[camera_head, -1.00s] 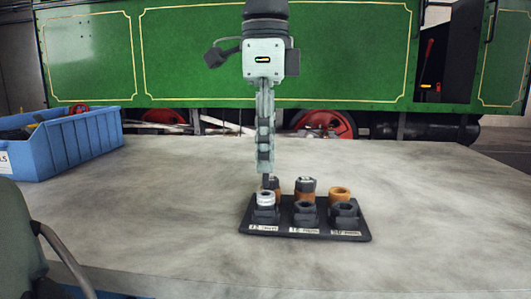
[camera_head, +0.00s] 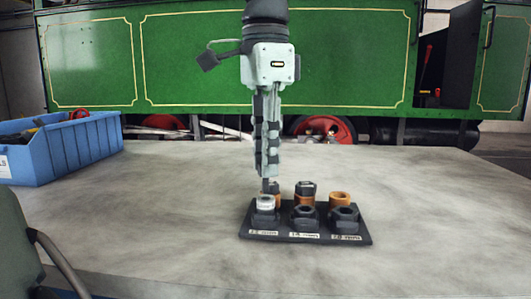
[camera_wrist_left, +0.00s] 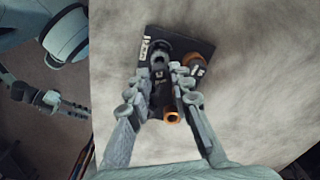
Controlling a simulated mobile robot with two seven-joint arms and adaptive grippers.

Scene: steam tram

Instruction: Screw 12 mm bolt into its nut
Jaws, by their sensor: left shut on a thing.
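A black board (camera_head: 369,238) with three labelled columns lies on the table. Its front left position holds a silver ring-like piece (camera_head: 265,203); a dark middle nut (camera_head: 304,212) and a dark right nut (camera_head: 344,214) sit beside it. Behind stand orange holders; the middle one carries a dark bolt (camera_head: 305,188), and the right orange holder (camera_head: 340,198) looks empty. My left gripper (camera_head: 268,176) points straight down over the left column, shut on the 12 mm bolt, which its fingers mostly hide. In the left wrist view my right gripper (camera_wrist_left: 50,100) hangs away from the table; its jaws are unclear.
A blue bin (camera_head: 65,148) with tools stands at the table's left. The grey table (camera_head: 430,200) is clear right of the board. A green steam tram (camera_head: 340,60) stands behind the table.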

